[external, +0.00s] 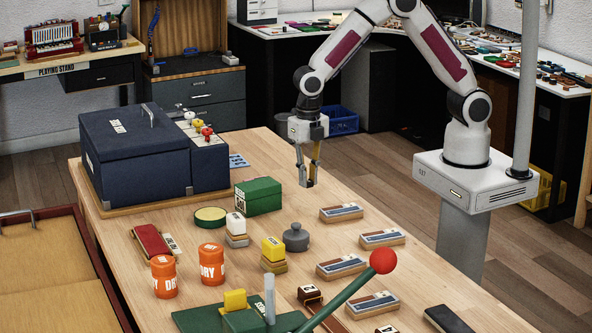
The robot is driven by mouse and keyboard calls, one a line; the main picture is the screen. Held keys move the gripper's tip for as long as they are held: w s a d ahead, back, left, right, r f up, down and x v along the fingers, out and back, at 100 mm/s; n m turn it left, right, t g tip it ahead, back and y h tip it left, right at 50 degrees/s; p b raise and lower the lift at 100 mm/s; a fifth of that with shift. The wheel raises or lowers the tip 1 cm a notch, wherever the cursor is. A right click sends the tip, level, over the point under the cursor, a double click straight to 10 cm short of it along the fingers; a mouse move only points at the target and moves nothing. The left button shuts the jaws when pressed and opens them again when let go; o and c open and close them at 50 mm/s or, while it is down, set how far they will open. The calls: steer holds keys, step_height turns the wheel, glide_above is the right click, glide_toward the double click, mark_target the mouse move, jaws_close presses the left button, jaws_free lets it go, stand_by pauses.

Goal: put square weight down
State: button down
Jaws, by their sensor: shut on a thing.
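My gripper (307,178) hangs above the far right part of the wooden table, with its fingers pointing down. It is shut on a small grey block, the square weight (307,183), which is mostly hidden between the fingertips. The weight appears to be held above the tabletop, though the exact gap is hard to tell. A grey round weight with a knob (295,239) stands on the table nearer the camera.
A green box (258,196) stands left of my gripper and a dark blue case (130,160) behind it. Several wooden blocks with blue-grey tops, one here (341,212), lie to the right. Orange tins (211,264) and a red-knobbed lever (383,261) are in front. Bare wood lies below the gripper.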

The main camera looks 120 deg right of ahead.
mark_target(308, 203)
steer(key=shift+f, duration=2.3)
steer(key=shift+f, duration=0.2)
steer(key=c, duration=2)
jaws_free()
steer(key=shift+r, duration=0.2)
steer(key=shift+r, duration=0.6)
steer(key=r, duration=0.5)
steer(key=shift+s+d+r, duration=0.2)
steer(key=shift+d, duration=0.15)
steer(key=shift+r, duration=0.45)
